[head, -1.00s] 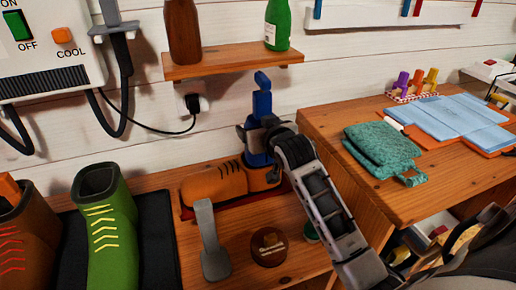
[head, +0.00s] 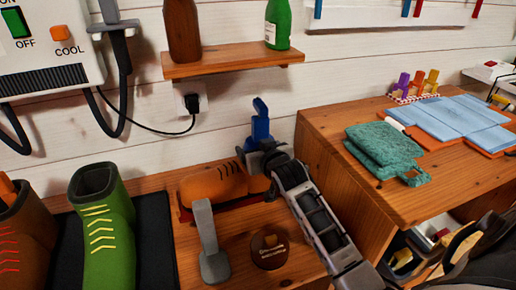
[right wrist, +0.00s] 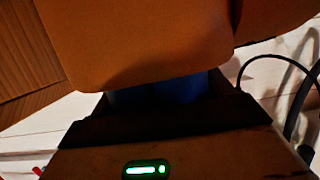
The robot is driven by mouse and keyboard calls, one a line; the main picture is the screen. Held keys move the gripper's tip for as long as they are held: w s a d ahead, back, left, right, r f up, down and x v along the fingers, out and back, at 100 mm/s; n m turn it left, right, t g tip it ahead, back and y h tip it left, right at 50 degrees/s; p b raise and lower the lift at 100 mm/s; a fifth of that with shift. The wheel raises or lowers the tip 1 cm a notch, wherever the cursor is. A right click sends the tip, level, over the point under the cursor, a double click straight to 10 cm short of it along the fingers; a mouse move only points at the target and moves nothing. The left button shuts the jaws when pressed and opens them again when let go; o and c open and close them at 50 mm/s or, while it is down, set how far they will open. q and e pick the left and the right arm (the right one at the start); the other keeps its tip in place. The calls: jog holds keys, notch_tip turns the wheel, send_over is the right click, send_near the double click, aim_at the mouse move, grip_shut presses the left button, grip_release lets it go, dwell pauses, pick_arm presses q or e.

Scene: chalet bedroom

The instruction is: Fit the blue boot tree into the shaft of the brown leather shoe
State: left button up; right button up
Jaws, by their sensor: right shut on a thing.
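The brown leather shoe (head: 213,184) lies low on the wooden bench, its laced toe part to the left and its shaft end at the right. My right gripper (head: 262,158) is shut on the blue boot tree (head: 260,122), right at the shoe's shaft end. The boot tree stands roughly upright, its upper part and tip showing above the gripper. Its lower end is hidden by the gripper, so how deep it sits in the shaft cannot be told. In the right wrist view the shoe (right wrist: 140,40) fills the top, with a dark blue patch of boot tree (right wrist: 178,90) below it.
A grey upright-handled tool (head: 208,240) and a round brown tin (head: 269,250) stand in front of the shoe. A shelf with bottles (head: 230,63) is above. A wooden desk (head: 330,150) with a teal cloth (head: 385,150) is at the right.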

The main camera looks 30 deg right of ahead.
jog(key=o, duration=1.3)
jog(key=shift+f, duration=0.1)
jog(key=shift+c, duration=0.2)
jog(key=shift+r, duration=0.25)
pick_arm(q)
jog(key=shift+r+p, duration=0.2)
jog(key=shift+p, duration=0.65)
pick_arm(e)
jog(key=v, duration=1.2)
jog(key=shift+f, duration=0.15)
